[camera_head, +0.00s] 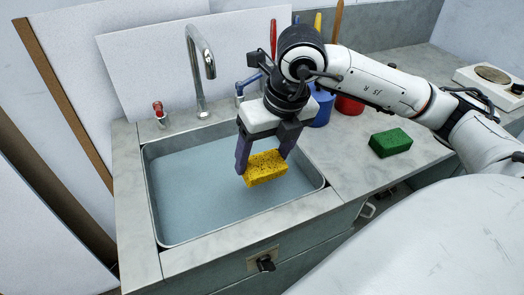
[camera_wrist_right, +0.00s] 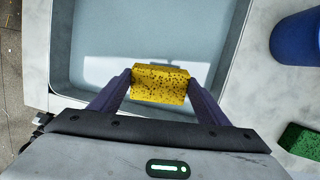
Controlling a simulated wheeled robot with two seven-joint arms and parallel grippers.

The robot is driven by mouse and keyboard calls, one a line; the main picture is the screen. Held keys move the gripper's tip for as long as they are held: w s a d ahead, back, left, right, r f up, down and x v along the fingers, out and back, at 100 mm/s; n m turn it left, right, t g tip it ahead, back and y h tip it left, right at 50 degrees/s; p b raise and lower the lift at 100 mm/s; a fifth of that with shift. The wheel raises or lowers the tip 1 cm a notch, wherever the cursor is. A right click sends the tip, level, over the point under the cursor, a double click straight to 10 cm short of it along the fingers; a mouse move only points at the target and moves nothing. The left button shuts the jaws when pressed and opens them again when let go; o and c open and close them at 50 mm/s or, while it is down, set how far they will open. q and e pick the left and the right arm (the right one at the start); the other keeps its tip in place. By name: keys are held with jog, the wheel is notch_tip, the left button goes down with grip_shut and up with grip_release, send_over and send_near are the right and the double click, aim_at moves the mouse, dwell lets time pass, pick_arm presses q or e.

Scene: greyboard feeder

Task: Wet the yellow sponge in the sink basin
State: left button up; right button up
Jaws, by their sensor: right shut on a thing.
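The yellow sponge (camera_head: 265,168) is a porous block held between the two dark purple fingers of my right gripper (camera_head: 264,158). My right gripper is shut on it, with one finger at each end. In the head view the sponge appears over the right part of the sink basin (camera_head: 150,205). In the right wrist view the sponge (camera_wrist_right: 160,84) sits between the fingertips, with the basin (camera_wrist_right: 243,45) beyond it. The basin has a smooth pale blue-grey surface inside. I cannot tell whether the sponge touches that surface. My left gripper is not in view.
A curved metal faucet (camera_head: 201,65) rises behind the basin, with a red-handled tap (camera_head: 159,112) at its left. A green sponge (camera_head: 390,142) lies on the counter at the right. Blue (camera_head: 322,106) and red (camera_head: 350,104) containers stand behind my gripper. A white scale-like device (camera_head: 490,86) is far right.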

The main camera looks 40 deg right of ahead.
jog(key=b+x, duration=0.2)
jog(key=x, duration=0.1)
jog(key=shift+b+x, duration=0.95)
jog(key=shift+x, duration=0.15)
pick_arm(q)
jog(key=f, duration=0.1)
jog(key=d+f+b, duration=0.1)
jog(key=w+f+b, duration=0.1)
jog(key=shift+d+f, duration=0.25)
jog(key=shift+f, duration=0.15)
pick_arm(e)
jog(key=shift+x, duration=1.2)
jog(key=shift+w, duration=0.1)
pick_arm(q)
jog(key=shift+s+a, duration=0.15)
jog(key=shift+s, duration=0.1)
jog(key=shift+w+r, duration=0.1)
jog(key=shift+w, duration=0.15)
pick_arm(e)
jog(key=shift+r, duration=0.1)
